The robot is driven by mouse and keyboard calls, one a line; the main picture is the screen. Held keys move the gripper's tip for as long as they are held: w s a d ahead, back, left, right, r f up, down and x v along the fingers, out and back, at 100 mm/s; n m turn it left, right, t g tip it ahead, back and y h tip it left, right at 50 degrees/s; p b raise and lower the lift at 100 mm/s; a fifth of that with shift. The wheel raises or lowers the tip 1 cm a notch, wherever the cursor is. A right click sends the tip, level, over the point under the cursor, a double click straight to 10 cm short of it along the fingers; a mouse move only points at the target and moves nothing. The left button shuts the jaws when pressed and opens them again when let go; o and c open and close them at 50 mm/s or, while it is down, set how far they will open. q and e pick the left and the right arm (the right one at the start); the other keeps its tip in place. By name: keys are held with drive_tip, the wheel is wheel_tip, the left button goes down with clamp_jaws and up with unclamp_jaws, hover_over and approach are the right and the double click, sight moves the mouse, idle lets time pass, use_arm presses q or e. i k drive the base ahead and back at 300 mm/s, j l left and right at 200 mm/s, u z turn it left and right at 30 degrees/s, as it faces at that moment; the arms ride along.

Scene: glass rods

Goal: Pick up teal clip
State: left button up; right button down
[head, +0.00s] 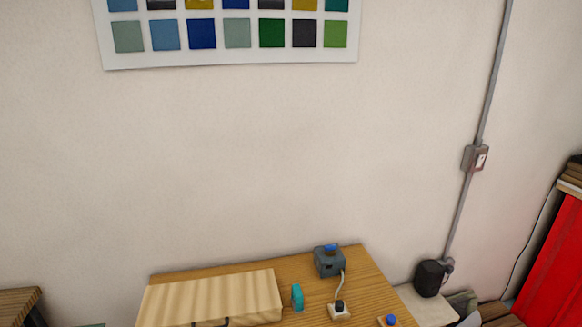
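A small teal object (297,297), which looks like the teal clip, stands on the wooden table (306,268) in the head view. It is just right of a pale wooden box and left of a small block with a dark top. Its fine shape is too small to make out. Neither of my grippers is in view.
The pale ribbed box (215,298) covers the table's left part. A grey device with a blue top (329,261) stands behind, cabled to a small block (340,311). A blue-topped piece (389,320) is at the front right. A dark object (430,278) stands beyond the table's right edge.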

sight(296, 293)
drive_tip(key=i+l+u, duration=0.2)
drive_tip(key=u, duration=0.15)
drive_tip(key=i+l+u, duration=0.15)
drive_tip(key=l+u, duration=0.15)
drive_tip(key=i+l+u, duration=0.15)
drive_tip(key=l+u, duration=0.2)
